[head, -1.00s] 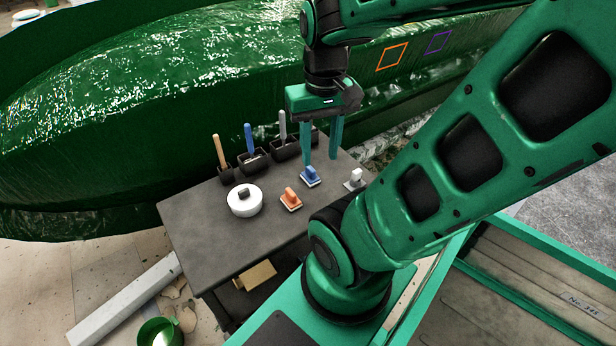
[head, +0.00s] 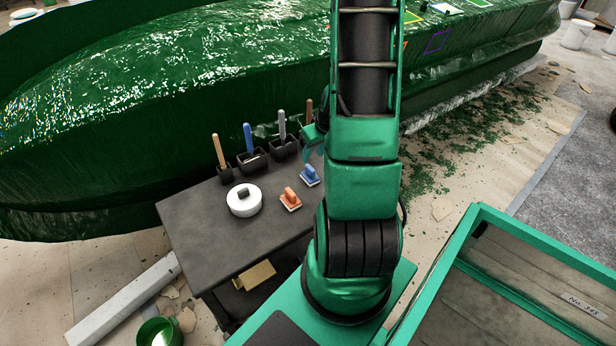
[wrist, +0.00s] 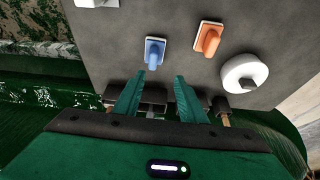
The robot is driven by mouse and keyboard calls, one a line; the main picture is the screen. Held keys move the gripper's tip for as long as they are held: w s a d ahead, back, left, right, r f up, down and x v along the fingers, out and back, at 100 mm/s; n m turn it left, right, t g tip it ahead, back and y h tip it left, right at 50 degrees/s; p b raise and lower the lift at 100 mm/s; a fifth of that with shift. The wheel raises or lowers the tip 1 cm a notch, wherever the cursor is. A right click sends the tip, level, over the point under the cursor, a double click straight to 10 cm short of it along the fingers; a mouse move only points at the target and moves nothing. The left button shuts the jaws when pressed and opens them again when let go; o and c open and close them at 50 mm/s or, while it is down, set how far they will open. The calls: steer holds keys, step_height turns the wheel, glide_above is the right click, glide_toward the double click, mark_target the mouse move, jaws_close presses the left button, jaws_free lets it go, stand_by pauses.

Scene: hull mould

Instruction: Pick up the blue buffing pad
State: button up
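The blue buffing pad (head: 309,175) lies on the dark table (head: 200,215), at its right side beside the arm in the head view. In the wrist view the blue pad (wrist: 154,53) stands just beyond the fingertips, roughly in line with the gap between them. My gripper (wrist: 158,80) is open and empty, its two green fingers apart. In the head view the gripper is mostly hidden behind my arm. The orange pad (head: 290,199) sits left of the blue one. A white pad is partly cut off at the wrist view's top edge (wrist: 95,3).
A round white container (head: 244,201) stands on the table. Several dark holders with upright handles, including a blue one (head: 248,138), line the table's far edge. The green hull (head: 150,110) rises behind them. The table's front left is clear.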

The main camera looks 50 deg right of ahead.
mark_target(310, 168)
steer(key=shift+d+x, duration=0.15)
steer(key=shift+x, duration=1.05)
steer(key=shift+d+x, duration=0.2)
steer(key=shift+x, duration=0.95)
steer(key=shift+d+x, duration=0.15)
steer(key=shift+x, duration=1.05)
steer(key=shift+d+x, duration=0.15)
steer(key=shift+x, duration=1.15)
steer(key=shift+d+x, duration=0.2)
steer(key=shift+x, duration=1.05)
steer(key=shift+s, duration=0.2)
jaws_close()
